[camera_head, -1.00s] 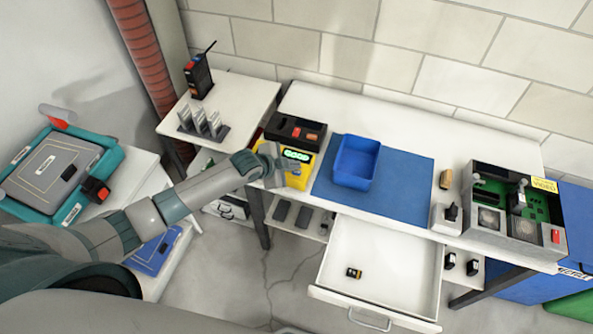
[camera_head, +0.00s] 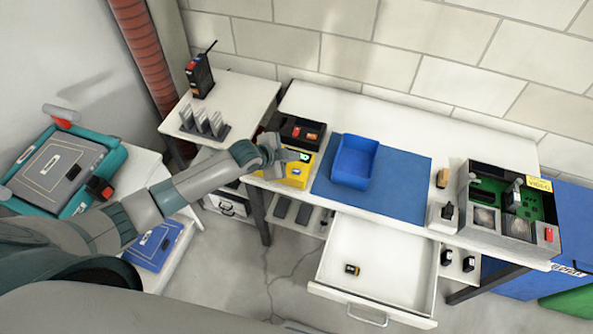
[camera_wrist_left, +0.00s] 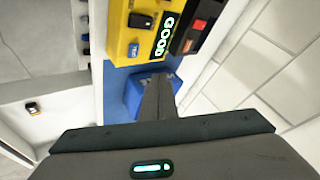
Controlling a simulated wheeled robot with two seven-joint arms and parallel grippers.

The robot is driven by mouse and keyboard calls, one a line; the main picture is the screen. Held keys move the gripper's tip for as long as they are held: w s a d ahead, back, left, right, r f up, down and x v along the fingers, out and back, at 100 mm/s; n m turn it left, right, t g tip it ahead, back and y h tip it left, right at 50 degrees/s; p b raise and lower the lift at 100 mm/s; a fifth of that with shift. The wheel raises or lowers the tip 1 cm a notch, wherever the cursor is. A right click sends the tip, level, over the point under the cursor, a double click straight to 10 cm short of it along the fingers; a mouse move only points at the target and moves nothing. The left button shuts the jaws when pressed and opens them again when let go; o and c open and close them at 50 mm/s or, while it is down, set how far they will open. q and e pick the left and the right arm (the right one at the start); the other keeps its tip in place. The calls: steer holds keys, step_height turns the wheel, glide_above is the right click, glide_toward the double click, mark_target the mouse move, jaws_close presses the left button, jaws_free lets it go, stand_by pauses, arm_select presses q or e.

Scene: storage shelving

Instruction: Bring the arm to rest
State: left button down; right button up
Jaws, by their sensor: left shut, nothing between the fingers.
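My left arm (camera_head: 160,203) reaches in from the left of the head view. Its gripper (camera_head: 281,158) is over the left part of the workbench, in front of the yellow device (camera_head: 298,172) and partly covering it. In the left wrist view the fingers (camera_wrist_left: 157,95) are together and hold nothing. The yellow device (camera_wrist_left: 138,32) shows there with a lit "GOOD" display, above the fingertips in the picture. I cannot tell the exact gap between gripper and device. My right gripper is not in view.
A blue bin (camera_head: 354,162) stands on a blue mat (camera_head: 405,178). An open drawer (camera_head: 385,275) holds a small black-and-yellow item (camera_head: 352,269). A circuit-board box (camera_head: 508,208) stands at right. A radio (camera_head: 199,76) stands on the side table (camera_head: 240,97).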

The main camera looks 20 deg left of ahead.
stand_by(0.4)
arm_select(q)
steer(key=s+d+n+g, duration=0.2)
steer(key=s+d+n, duration=0.3)
steer(key=s, duration=1.1)
steer(key=s+a+r+n+g+y, duration=0.15)
steer(key=s+a+n, duration=0.25)
steer(key=s, duration=0.8)
steer(key=s+a+r+n+g+y, duration=0.1)
steer(key=s+a+r+n+y, duration=0.2)
steer(key=s, duration=0.8)
step_height(320, 180, down, 34)
steer(key=f+g+b, duration=0.1)
steer(key=b, duration=0.7)
steer(key=s+a+f+g+b, duration=0.1)
steer(key=s+f+b, duration=0.3)
steer(key=s+f, duration=0.5)
steer(key=s+a+f+b, duration=0.3)
steer(key=s+f, duration=0.7)
steer(key=f, duration=0.8)
steer(key=shift+s+f+g+b, duration=0.15)
steer(key=shift+s+g+b, duration=0.05)
steer(key=shift+g+b, duration=0.15)
